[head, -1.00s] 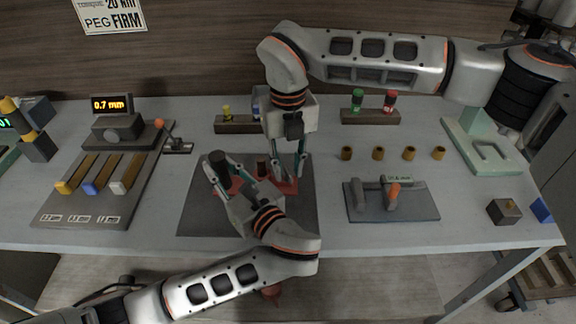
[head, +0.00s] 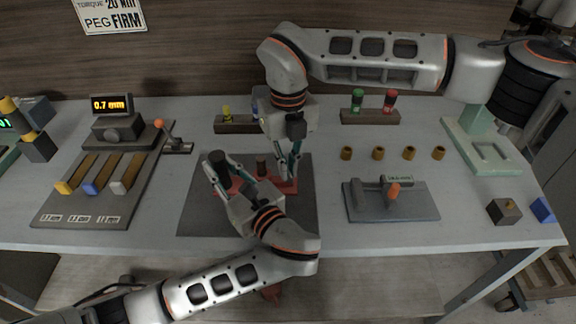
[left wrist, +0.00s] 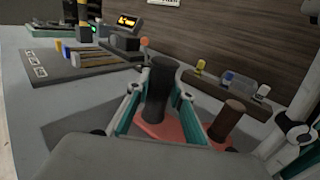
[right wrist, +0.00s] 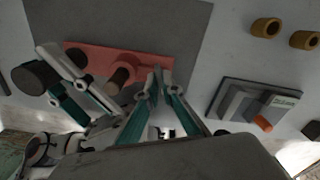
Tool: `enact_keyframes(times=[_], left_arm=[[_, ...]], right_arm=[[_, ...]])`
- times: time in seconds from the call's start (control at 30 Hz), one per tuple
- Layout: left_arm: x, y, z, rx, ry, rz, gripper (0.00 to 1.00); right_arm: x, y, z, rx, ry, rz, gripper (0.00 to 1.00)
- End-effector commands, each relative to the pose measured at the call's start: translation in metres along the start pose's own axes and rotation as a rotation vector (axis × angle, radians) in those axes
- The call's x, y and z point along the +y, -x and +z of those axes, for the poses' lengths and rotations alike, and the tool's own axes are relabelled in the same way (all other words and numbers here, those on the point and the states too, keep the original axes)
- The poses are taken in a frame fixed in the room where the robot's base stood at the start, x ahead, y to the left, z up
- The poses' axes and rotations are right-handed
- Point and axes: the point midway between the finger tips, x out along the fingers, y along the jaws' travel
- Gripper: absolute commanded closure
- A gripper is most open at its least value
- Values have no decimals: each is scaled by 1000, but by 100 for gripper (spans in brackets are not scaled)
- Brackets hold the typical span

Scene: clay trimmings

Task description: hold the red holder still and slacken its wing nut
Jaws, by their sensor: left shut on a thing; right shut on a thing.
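The red holder (head: 233,187) lies flat on a dark mat, with a brown peg (head: 262,166) standing on it. My left gripper (head: 213,163) is shut on the dark upright cylinder at the holder's left end; this cylinder (left wrist: 158,90) stands between its fingers in the left wrist view, beside the brown peg (left wrist: 229,120). My right gripper (head: 287,178) points down at the holder's right end. In the right wrist view its fingertips (right wrist: 158,76) are close together beside the red plate (right wrist: 105,60). The wing nut is not clearly visible; the fingertips hide what they grip.
The dark mat (head: 200,215) surrounds the holder. A grey fixture with an orange knob (head: 393,191) stands to the right, with several brown rings (head: 378,153) behind it. A rack with green and red bottles (head: 371,117) is at the back. A slotted board (head: 60,205) lies left.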

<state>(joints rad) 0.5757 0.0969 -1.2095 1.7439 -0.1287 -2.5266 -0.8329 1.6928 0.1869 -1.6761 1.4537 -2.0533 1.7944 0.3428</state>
Motion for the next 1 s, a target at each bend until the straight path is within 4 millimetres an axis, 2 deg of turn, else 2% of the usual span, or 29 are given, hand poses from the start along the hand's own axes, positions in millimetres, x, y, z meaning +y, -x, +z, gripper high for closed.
enact_keyframes(times=[1.0], left_arm=[[0,0,0,0,0,0,100]], right_arm=[[0,1,0,0,936,-1,100]])
